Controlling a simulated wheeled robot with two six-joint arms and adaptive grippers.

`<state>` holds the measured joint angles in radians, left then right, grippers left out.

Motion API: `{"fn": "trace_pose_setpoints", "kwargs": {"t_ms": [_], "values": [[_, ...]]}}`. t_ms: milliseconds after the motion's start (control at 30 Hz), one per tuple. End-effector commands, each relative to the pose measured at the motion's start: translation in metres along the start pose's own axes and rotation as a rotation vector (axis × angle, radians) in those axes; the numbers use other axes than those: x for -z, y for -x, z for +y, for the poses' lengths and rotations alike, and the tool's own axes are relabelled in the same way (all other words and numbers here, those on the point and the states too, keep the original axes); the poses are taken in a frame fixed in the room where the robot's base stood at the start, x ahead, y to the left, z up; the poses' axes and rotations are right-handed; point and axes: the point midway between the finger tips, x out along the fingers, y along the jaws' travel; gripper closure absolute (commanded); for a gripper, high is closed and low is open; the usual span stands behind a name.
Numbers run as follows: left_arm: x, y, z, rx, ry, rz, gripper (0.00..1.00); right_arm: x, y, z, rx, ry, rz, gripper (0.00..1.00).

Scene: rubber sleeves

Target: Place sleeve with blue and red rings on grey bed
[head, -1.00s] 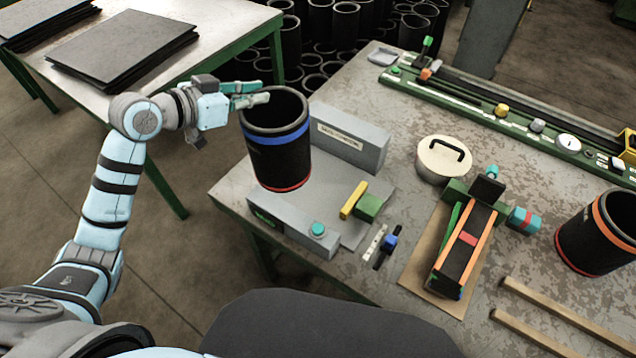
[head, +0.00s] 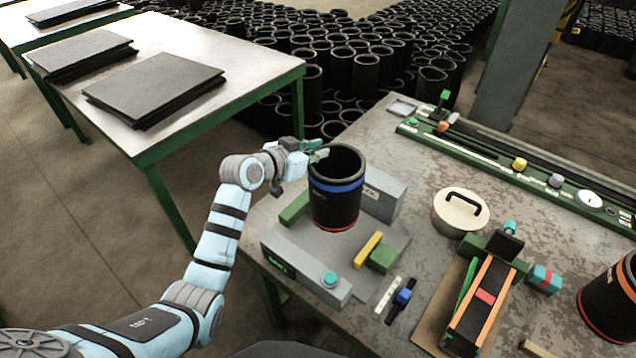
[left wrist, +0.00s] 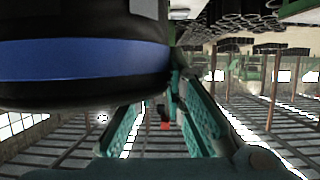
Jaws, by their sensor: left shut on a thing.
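The black sleeve with blue and red rings (head: 336,205) is upright over the grey bed (head: 290,238), among the bed's blocks. I cannot tell for sure whether its bottom touches the bed. My left gripper (head: 318,153) is shut on the sleeve's upper rim from the left. In the left wrist view the sleeve's dark wall and blue ring (left wrist: 80,62) fill the upper left, close to the teal fingers (left wrist: 165,105). My right gripper is not in view.
A yellow block (head: 367,250), a grey control box with a teal button (head: 305,275) and a grey upright block (head: 385,196) surround the bed. A lidded pot (head: 460,215), a striped fixture (head: 480,305) and an orange-ringed sleeve (head: 608,305) stand to the right.

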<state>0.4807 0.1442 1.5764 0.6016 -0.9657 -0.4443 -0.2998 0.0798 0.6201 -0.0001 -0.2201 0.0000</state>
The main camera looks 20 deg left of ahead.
Motion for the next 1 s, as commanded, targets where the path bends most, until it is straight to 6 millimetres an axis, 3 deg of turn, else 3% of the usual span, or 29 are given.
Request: {"fn": "trace_pose_setpoints", "kwargs": {"t_ms": [100, 433, 800, 833, 900, 1000], "values": [[-0.028, -0.012, 0.0, 0.0, 0.002, 0.003, 1.0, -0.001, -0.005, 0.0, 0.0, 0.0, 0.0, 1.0], [-0.073, -0.031, 0.0, 0.0, 0.002, 0.004, 1.0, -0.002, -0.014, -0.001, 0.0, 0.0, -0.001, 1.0], [-0.08, -0.034, 0.0, 0.001, 0.0, 0.006, 1.0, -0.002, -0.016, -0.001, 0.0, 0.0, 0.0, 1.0], [-0.082, -0.034, 0.0, 0.001, -0.001, 0.002, 0.87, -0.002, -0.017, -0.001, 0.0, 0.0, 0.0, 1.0], [-0.081, -0.034, 0.0, 0.001, -0.001, 0.002, 0.76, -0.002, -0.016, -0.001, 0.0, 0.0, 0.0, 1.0], [-0.081, -0.034, 0.0, 0.0, -0.001, 0.002, 0.69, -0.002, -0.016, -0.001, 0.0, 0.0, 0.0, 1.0]]}}
